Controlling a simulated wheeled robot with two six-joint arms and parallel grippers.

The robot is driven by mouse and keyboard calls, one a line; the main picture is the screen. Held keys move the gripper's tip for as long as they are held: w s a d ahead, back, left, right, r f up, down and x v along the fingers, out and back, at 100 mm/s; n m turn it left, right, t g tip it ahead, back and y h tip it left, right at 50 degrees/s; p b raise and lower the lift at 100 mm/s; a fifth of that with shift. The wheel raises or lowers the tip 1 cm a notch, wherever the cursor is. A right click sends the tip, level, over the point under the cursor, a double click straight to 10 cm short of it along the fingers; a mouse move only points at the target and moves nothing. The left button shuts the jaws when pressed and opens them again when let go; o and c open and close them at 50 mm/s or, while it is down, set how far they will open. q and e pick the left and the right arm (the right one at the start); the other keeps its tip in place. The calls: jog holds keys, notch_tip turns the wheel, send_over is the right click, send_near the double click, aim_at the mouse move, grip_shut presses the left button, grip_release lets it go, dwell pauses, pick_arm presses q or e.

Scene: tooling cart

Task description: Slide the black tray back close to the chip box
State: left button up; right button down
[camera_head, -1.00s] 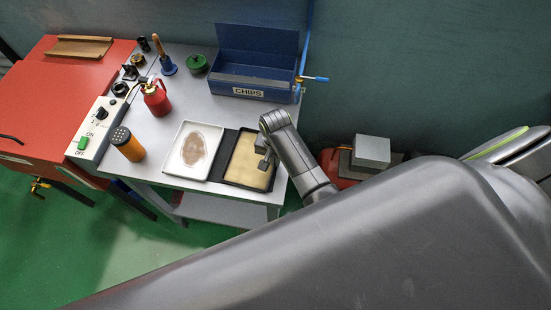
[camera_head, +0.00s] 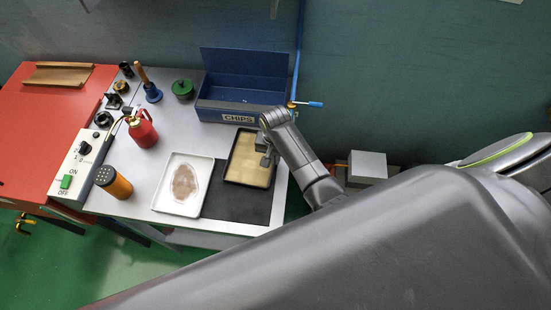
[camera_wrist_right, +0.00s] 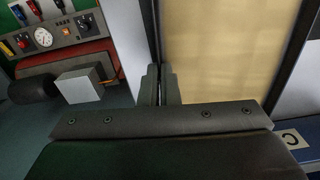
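The black tray (camera_head: 246,185) with a tan inside lies on the cart top, just in front of the blue chip box (camera_head: 240,87) labelled CHIPS. Only a narrow gap shows between them. My right gripper (camera_head: 265,151) is at the tray's right edge. In the right wrist view, the fingers (camera_wrist_right: 161,84) are close together with the dark tray rim between them. The tray's tan inside (camera_wrist_right: 225,50) fills the middle right there, and part of the box's label (camera_wrist_right: 291,138) shows at lower right. My left gripper is not in view.
A bare black mat (camera_head: 237,206) lies in front of the tray. A white tray (camera_head: 162,198) with a brown stain stands to its left. A blue-handled valve (camera_head: 307,104) is right of the box.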

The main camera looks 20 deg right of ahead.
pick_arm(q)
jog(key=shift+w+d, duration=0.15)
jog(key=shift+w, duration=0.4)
pick_arm(e)
jog(key=shift+w+d, duration=0.35)
jog(key=shift+w, duration=0.25)
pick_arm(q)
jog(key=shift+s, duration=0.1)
pick_arm(e)
jog(key=c, duration=2.1)
grip_release()
jog(key=o, duration=0.5)
